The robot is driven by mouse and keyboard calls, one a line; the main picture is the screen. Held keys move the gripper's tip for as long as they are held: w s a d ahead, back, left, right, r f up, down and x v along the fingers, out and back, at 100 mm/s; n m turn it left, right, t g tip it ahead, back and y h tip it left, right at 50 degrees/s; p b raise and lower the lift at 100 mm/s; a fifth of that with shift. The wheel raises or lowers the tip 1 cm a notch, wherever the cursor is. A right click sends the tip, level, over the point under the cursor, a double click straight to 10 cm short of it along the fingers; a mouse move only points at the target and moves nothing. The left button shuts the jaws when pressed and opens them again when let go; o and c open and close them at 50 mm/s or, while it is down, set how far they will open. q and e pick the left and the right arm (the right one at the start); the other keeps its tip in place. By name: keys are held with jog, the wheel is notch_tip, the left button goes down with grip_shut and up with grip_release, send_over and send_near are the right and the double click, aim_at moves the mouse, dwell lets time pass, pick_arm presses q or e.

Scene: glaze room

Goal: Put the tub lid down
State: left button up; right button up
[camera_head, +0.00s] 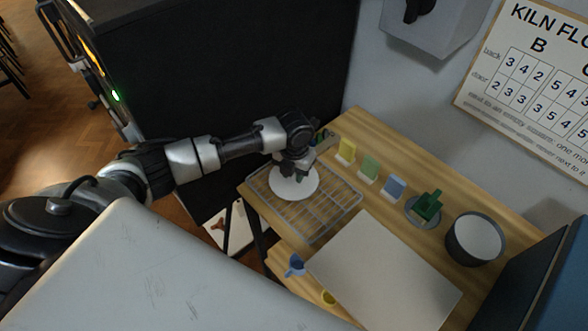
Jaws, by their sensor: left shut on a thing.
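The tub lid (292,188) is a round white disc, lying over the wire rack (323,226) at the left end of the wooden table. My left gripper (296,172) comes in from the left and is shut on the lid from above. The fingers hide the grip itself. I cannot tell whether the lid touches the rack or hangs just above it. A grey round tub (474,252) with a pale round top surface stands at the right of the table. My right gripper is not in view.
Yellow (347,149), green (369,167) and blue (394,186) tiles stand along the back. A dark green object (428,205) sits on a grey dish (411,212). A bare pale board (384,270) covers the front. A blue item (295,265) is at the front left edge.

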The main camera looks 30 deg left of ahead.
pick_arm(q)
jog(key=shift+f, duration=0.15)
jog(key=shift+f, duration=0.1)
jog(key=shift+f, duration=0.1)
jog(key=o, duration=0.9)
jog(key=shift+r, duration=0.7)
notch_tip(320, 180, up, 11)
jog(key=shift+r+b, duration=0.1)
jog(key=shift+b, duration=0.85)
